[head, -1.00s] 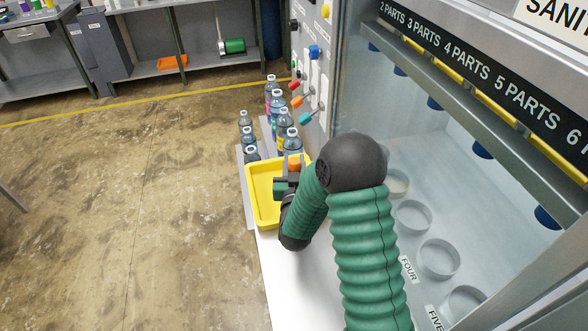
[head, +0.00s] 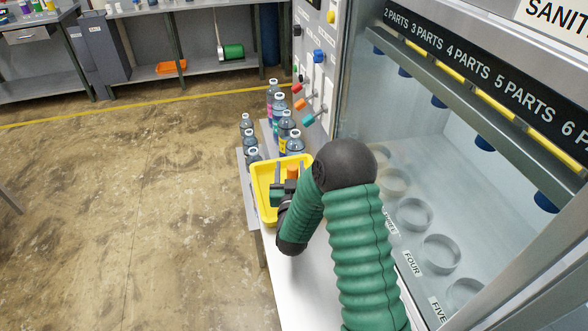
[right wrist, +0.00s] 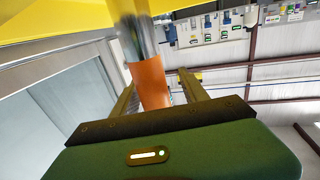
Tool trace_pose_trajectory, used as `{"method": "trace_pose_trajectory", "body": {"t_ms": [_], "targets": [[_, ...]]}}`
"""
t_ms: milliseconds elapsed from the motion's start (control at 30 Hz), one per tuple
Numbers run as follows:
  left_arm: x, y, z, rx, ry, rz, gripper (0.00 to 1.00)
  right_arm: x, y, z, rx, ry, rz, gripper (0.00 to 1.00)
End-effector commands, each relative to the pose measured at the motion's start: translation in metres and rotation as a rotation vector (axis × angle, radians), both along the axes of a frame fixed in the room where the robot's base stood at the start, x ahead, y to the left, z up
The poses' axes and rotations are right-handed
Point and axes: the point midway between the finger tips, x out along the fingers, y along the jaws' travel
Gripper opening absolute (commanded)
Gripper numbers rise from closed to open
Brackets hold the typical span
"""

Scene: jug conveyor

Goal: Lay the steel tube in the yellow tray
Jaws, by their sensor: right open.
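The yellow tray (head: 265,203) sits on the white counter, partly hidden behind my right arm. My right gripper (head: 291,168) is over the tray, with its two dark fingers spread apart. Between the fingers is an orange section (head: 292,173), which also shows in the right wrist view (right wrist: 150,80). There, the steel tube (right wrist: 137,38) runs on from the orange section against the yellow of the tray (right wrist: 70,22). A gap shows between the orange section and each finger. I cannot tell whether the tube rests fully on the tray floor. My left gripper is not in view.
Several bottles (head: 286,128) stand just behind the tray. The control panel with levers (head: 312,70) is behind them. The glass-fronted cabinet (head: 450,170) with cups rises close on the right. Open floor (head: 120,200) lies to the left.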

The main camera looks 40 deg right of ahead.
Motion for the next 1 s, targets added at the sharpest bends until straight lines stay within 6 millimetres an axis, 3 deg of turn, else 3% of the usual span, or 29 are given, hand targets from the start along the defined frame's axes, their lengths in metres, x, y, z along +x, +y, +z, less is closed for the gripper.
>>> {"method": "trace_pose_trajectory", "body": {"t_ms": [167, 467, 633, 733, 833, 933, 1000], "targets": [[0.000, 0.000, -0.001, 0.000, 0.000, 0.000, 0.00, -0.010, 0.004, -0.003, 0.007, 0.000, 0.000, 0.52], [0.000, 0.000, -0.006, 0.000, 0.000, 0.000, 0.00, -0.066, 0.054, -0.004, 0.005, 0.003, 0.002, 0.52], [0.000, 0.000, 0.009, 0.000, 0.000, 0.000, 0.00, -0.086, 0.074, 0.000, 0.005, 0.004, 0.001, 0.52], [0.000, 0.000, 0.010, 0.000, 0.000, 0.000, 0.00, -0.085, 0.081, -0.004, 0.027, 0.018, 0.022, 0.52], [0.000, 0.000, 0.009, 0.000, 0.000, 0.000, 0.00, -0.067, 0.100, -0.017, 0.115, 0.098, 0.110, 0.52], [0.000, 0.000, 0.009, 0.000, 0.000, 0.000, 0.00, -0.049, 0.140, -0.037, 0.246, 0.261, 0.253, 0.52], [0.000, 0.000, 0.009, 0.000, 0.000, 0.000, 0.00, -0.050, 0.172, -0.050, 0.322, 0.400, 0.350, 0.52]]}}
